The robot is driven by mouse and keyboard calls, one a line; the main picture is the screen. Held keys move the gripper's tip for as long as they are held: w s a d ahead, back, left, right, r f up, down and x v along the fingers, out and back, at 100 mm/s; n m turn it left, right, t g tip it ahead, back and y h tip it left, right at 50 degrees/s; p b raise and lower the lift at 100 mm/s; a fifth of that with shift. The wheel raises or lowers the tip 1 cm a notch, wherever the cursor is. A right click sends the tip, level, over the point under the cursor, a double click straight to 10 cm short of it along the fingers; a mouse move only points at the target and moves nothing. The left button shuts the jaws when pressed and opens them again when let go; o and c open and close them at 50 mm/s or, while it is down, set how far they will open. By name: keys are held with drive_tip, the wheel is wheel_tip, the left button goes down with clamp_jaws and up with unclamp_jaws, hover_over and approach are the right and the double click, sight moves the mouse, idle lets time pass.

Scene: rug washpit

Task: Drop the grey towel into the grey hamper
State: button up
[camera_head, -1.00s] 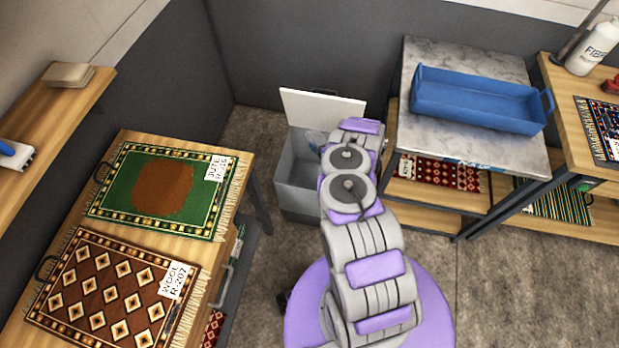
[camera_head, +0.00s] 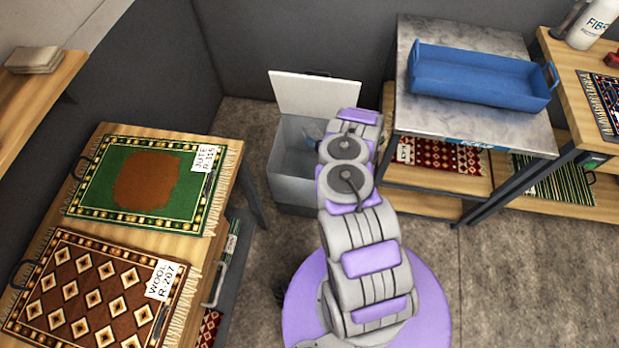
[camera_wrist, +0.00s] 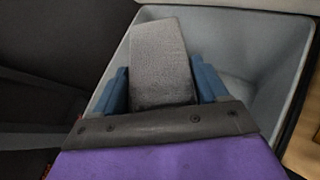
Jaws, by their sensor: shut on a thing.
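The grey hamper (camera_head: 292,168) stands on the floor at the back, its white lid (camera_head: 314,94) raised against the wall. In the wrist view the hamper's pale grey wall (camera_wrist: 278,62) surrounds the view past my gripper. My gripper (camera_wrist: 162,88) has blue fingers, shut on the grey towel (camera_wrist: 160,60), which shows as a folded, textured grey block. The towel is over the hamper's opening; its height above the bottom is hard to tell. In the head view my arm hides most of the gripper and the towel.
A bench with a green rug (camera_head: 150,185) and a brown rug (camera_head: 95,300) is at the left. A metal-topped table with a blue tray (camera_head: 480,82) stands close on the hamper's right. Bare floor (camera_head: 520,270) lies at the lower right.

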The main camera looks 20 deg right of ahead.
drive_tip(key=shift+f+b, duration=0.3)
drive_tip(key=shift+f, duration=0.15)
drive_tip(key=o, duration=1.2)
drive_tip(key=shift+p+v, duration=4.45)
drive_tip(key=shift+v, duration=4.25)
drive_tip(key=shift+w, duration=0.1)
